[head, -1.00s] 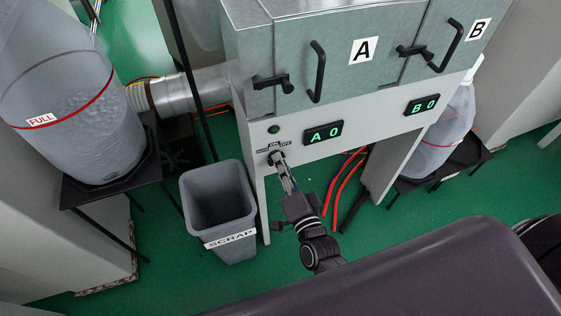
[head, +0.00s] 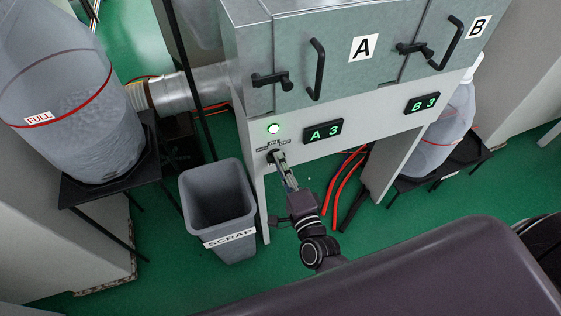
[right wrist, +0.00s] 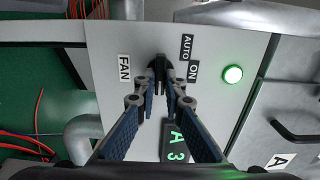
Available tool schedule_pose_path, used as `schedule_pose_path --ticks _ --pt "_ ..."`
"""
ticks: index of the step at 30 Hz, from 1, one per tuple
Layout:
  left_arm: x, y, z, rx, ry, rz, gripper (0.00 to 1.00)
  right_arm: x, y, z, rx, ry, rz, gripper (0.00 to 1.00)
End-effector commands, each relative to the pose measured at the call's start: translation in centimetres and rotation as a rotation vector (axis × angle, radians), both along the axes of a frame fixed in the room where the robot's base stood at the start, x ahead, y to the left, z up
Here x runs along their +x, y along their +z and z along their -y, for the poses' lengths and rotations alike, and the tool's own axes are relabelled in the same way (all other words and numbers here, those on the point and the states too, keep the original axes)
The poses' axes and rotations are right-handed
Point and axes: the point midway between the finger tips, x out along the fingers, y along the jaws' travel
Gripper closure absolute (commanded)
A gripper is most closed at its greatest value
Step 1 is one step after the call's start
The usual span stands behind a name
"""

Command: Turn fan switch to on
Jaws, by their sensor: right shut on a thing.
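The fan switch is a black knob (head: 275,155) low on the front of the grey cabinet. Its AUTO, ON and OFF labels sit around it. In the right wrist view the knob (right wrist: 157,68) shows between the FAN label (right wrist: 125,70) and the AUTO and ON labels (right wrist: 194,70). My right gripper (head: 280,163) is shut on the knob, its fingertips (right wrist: 161,84) around it. The fingers hide part of the knob, so its exact pointing is hard to read. The round lamp (head: 273,128) above the switch glows green. My left gripper is not in view.
Displays read A 3 (head: 323,132) and B 3 (head: 422,103). Door handles (head: 317,70) stick out above. A grey SCRAP bin (head: 218,198) stands left of my right arm. Red hoses (head: 345,190) lie to its right. A FULL bag (head: 65,95) stands at far left.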

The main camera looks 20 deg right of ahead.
Motion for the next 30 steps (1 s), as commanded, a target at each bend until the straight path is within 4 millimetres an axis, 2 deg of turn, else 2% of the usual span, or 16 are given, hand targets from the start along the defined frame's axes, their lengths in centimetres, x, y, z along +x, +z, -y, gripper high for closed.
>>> schedule_pose_path --ticks 7,8,12,23,26,30 --pt "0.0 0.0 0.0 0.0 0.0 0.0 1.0 -0.1 -0.1 0.0 -0.001 0.001 -0.003 1.0" --pt "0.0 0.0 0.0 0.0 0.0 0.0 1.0 -0.1 -0.1 0.0 -0.001 0.001 -0.003 0.89" --pt "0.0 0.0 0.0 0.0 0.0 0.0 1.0 0.0 -0.1 0.0 -0.001 0.0 -0.002 0.73" --pt "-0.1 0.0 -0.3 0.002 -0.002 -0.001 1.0 -0.5 -0.1 0.0 -0.001 0.001 -0.002 0.73" --pt "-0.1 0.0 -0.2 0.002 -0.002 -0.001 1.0 -1.8 -0.1 0.1 -0.001 0.001 -0.003 0.73" --pt "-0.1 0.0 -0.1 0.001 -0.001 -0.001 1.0 -4.6 -0.2 0.1 -0.002 0.002 -0.006 0.73"
